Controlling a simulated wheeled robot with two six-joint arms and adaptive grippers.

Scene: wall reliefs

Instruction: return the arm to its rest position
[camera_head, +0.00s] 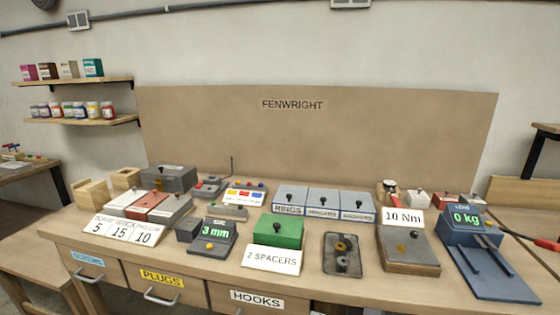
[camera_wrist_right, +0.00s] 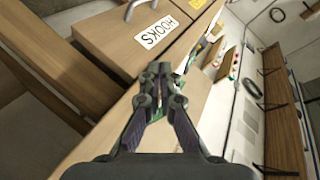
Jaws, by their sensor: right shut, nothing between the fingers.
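My right gripper (camera_wrist_right: 158,72) shows in the right wrist view, its dark fingers together with nothing between them. It is in front of the workbench, apart from the drawer fronts and the things on top as far as I can tell. The drawer labelled HOOKS (camera_wrist_right: 112,38) is beyond it to the upper left. Neither gripper shows in the head view, and my left gripper is in no view.
The wooden workbench (camera_head: 375,290) carries a green box (camera_head: 278,231), a grey 10 Nm device (camera_head: 408,250), a blue 0 kg scale (camera_head: 485,258) and a 3 mm gauge (camera_head: 210,238). A FENWRIGHT backboard (camera_head: 310,140) stands behind. Wall shelves (camera_head: 75,83) are at left.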

